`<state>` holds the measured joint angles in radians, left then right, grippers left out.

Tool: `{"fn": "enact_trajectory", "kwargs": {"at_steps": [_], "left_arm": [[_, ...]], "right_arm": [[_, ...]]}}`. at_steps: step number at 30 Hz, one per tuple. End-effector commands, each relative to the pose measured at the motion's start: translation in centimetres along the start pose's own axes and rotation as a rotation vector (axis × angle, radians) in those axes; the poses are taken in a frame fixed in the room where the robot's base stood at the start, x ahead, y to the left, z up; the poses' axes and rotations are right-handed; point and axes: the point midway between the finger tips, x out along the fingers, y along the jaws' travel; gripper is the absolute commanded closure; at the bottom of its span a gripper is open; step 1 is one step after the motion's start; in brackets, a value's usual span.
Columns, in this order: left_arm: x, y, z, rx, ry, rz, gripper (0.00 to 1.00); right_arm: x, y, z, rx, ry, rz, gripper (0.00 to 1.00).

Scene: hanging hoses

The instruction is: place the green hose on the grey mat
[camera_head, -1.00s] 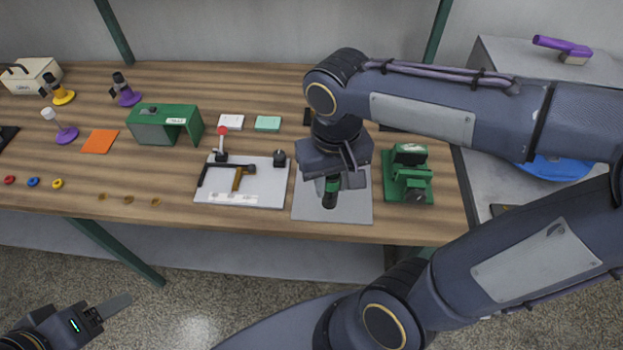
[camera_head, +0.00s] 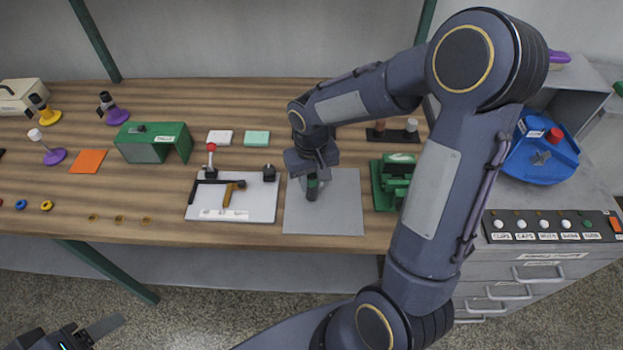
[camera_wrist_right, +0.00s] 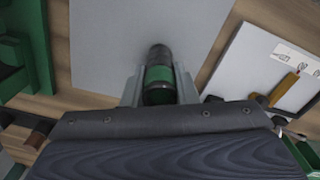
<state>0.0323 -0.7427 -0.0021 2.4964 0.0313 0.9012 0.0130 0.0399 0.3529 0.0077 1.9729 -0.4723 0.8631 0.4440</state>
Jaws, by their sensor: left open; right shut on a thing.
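The green hose (camera_head: 312,189) is a short dark piece with a green band. My right gripper (camera_head: 313,177) is shut on it, with the hose hanging down over the left part of the grey mat (camera_head: 338,212). In the right wrist view the hose (camera_wrist_right: 159,78) sits between the two fingers, with the mat (camera_wrist_right: 115,35) behind it. I cannot tell whether its lower end touches the mat. My left gripper (camera_head: 103,326) is open and empty at the lower left, away from the bench, and only partly in view.
A blue round tray (camera_head: 540,150) and a button panel (camera_head: 550,226) are on the grey cabinet at the right. Bare wood lies in front of the mat.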

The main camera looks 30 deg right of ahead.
Motion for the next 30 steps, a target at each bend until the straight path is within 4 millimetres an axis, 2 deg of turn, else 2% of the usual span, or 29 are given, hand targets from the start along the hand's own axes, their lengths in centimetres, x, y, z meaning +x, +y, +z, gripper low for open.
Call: {"fn": "enact_trajectory", "kwargs": {"at_steps": [12, 13, 18, 26, 30], "left_arm": [[0.4, -0.2, 0.2, 0.000, 0.000, 0.000, 0.37], [0.3, -0.1, 0.1, 0.000, 0.000, 0.000, 0.37], [0.2, -0.1, 0.1, 0.000, 0.000, 0.000, 0.37], [0.1, -0.1, 0.1, 0.000, 0.000, 0.000, 0.37], [-0.1, 0.0, 0.0, 0.000, 0.000, 0.000, 0.37]], "right_arm": [[0.8, 0.0, 0.0, 0.000, 0.001, -0.001, 0.96], [0.6, 0.0, 0.0, 0.000, 0.001, -0.001, 0.71], [0.6, 0.0, 0.0, 0.000, 0.001, -0.001, 0.52], [0.4, 0.0, 0.0, 0.000, 0.001, -0.001, 0.52], [-0.6, 0.0, -0.1, 0.000, 0.005, -0.001, 0.52]]}}
